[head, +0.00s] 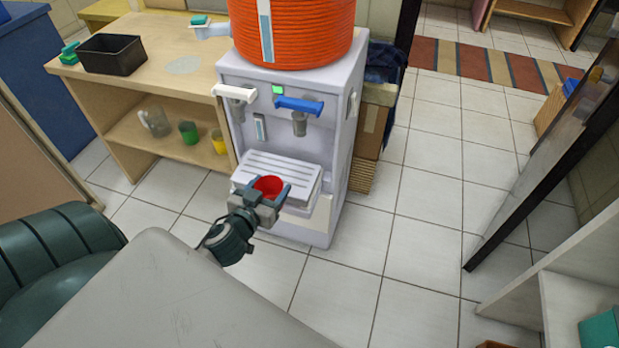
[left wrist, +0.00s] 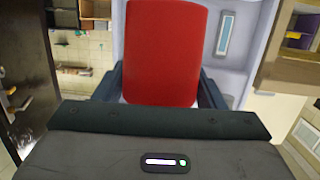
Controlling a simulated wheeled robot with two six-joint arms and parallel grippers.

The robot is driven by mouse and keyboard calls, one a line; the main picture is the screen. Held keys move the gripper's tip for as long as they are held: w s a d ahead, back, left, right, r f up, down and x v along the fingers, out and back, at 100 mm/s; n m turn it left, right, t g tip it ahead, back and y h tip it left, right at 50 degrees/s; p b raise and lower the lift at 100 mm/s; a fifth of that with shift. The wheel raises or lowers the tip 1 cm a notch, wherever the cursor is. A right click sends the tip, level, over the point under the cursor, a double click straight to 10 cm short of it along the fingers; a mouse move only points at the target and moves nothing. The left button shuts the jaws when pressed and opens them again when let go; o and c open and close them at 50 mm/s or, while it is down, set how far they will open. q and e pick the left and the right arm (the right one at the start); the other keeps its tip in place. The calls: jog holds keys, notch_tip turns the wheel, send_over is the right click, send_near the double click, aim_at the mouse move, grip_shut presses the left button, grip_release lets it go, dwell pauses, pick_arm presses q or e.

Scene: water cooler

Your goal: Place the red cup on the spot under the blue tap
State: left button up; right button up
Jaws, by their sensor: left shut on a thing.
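The red cup (head: 268,185) is held upright between the fingers of my left gripper (head: 266,194), which is shut on it. In the left wrist view the cup (left wrist: 165,50) fills the space between the dark fingers. Cup and gripper are at the front of the slatted drip tray (head: 285,165), near its front edge; I cannot tell if the cup touches the tray. The blue tap (head: 298,105) is on the right of the white water cooler (head: 262,133), above and behind the cup. The spot under it shows no cup. My right gripper is not in view.
An orange water bottle (head: 292,30) tops the cooler. A wooden shelf (head: 150,80) at left holds a glass mug, a green cup and a yellow cup.

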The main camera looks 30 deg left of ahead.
pick_arm(q)
jog(key=x, duration=0.5)
jog(key=d+f+x, duration=0.1)
jog(key=x, duration=0.3)
jog(key=d+f+p+x, duration=0.1)
jog(key=x, duration=0.4)
jog(key=shift+w, duration=0.35)
jog(key=shift+f, duration=0.15)
jog(key=o, duration=1)
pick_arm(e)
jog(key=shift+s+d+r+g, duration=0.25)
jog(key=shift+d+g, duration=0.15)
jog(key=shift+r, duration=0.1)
